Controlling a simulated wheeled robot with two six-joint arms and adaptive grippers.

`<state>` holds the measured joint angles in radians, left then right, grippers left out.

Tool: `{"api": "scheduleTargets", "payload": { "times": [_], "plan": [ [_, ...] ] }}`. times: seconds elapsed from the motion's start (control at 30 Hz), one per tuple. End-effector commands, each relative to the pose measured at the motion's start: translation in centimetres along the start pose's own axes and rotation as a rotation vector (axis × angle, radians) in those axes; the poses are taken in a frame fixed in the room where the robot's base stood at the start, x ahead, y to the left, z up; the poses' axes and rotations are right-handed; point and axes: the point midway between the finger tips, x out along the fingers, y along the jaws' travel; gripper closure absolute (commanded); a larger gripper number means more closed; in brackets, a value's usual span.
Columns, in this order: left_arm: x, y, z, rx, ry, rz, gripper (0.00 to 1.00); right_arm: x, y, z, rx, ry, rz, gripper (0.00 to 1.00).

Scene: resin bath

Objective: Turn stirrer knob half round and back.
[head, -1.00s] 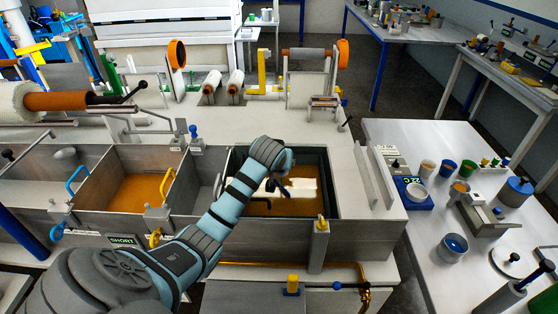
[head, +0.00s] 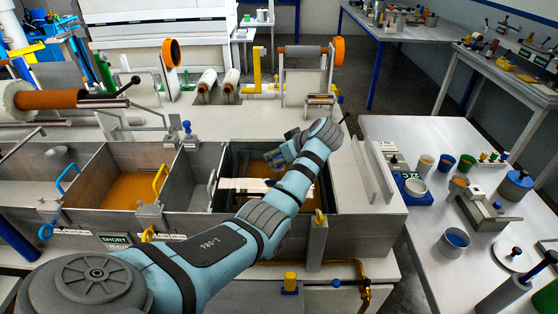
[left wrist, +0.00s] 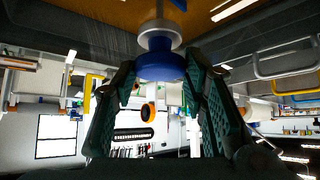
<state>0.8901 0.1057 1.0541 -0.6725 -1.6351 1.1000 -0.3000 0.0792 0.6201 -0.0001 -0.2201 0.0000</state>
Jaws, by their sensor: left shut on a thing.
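My left gripper (head: 275,158) is over the rear of the dark-walled resin bath (head: 331,190), with my forearm reaching across the bath. In the left wrist view, its two green-padded fingers (left wrist: 161,72) flank a round blue knob (left wrist: 161,63) and are shut on it. The knob sits below a white collar (left wrist: 161,36) in this turned picture, with amber resin behind. The knob cannot be made out clearly in the head view, and my arm hides part of the bath. My right gripper is not in view.
Left of the bath are a steel compartment and a tank of amber liquid (head: 125,189) with a yellow handle (head: 160,178). A blue-topped peg (head: 187,127) stands behind. A grey post (head: 318,240) stands at the bath's front right. A side table (head: 405,235) holds cups and tools.

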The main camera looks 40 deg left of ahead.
Motion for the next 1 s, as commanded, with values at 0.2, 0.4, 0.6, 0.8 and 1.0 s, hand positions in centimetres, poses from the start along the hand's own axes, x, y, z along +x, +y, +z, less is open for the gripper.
{"api": "scheduleTargets", "payload": {
  "times": [0.2,0.4,0.6,0.8,1.0],
  "plan": [
    [0.19,0.01,0.08,-0.049,0.000,-0.052,0.89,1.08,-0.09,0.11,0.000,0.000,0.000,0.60],
    [0.13,-0.03,0.02,-0.063,0.000,-0.068,0.89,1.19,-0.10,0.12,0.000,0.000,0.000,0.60],
    [0.10,-0.03,-0.01,-0.064,0.000,-0.069,0.89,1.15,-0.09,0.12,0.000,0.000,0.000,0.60],
    [0.10,-0.03,-0.01,-0.063,-0.001,-0.068,0.48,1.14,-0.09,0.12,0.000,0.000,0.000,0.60],
    [0.03,0.09,0.02,-0.063,-0.001,-0.065,0.44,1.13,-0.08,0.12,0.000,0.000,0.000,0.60]
  ]
}}
